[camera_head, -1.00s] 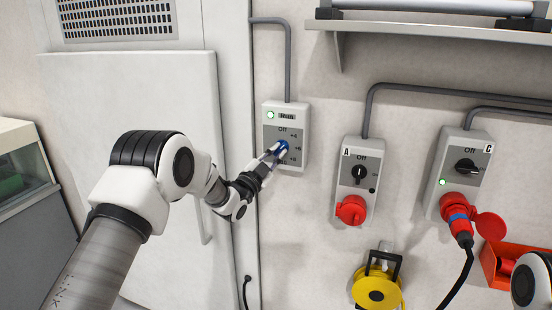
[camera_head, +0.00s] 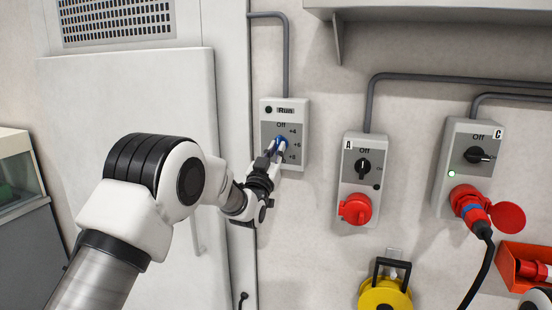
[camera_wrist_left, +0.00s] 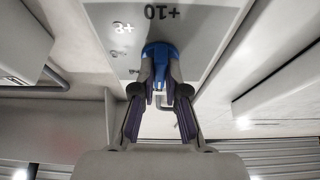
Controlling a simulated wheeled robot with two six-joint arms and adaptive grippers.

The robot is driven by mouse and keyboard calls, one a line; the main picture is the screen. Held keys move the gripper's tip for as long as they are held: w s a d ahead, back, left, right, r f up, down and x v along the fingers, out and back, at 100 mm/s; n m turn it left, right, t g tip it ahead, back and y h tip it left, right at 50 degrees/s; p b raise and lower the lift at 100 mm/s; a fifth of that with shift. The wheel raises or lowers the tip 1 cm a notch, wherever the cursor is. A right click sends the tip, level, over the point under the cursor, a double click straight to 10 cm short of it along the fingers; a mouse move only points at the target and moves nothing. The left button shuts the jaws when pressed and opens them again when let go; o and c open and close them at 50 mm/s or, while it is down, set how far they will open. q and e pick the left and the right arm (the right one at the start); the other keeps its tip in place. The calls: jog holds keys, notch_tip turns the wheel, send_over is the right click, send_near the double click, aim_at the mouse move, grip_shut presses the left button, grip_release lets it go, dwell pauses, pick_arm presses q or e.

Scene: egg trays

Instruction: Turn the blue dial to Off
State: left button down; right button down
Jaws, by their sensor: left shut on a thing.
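The blue dial (camera_head: 281,141) is on a grey and white control box (camera_head: 303,122) on the wall. Its panel has an Off mark at the top and number marks such as +4, +6 and +8 down the right side. My left gripper (camera_head: 276,150) is shut on the dial, with one finger on each side. In the left wrist view the blue dial (camera_wrist_left: 159,50) sits between the two fingertips (camera_wrist_left: 160,80), below a +10 mark. The fingers hide much of the dial, so I cannot tell where it points. The lamp (camera_head: 268,109) beside the Run label is dark.
Right of the box are switch box A (camera_head: 347,190) with a red socket and switch box C (camera_head: 450,150) with a red plug and a lit green lamp. A yellow reel (camera_head: 384,294) and a red bin (camera_head: 512,262) are lower right. A white cabinet door (camera_head: 130,90) is left.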

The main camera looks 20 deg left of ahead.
pick_arm(q)
jog(key=shift+n, duration=0.3)
jog(key=c, duration=1.2)
grip_release()
jog(key=v, duration=1.2)
jog(key=shift+f, duration=0.1)
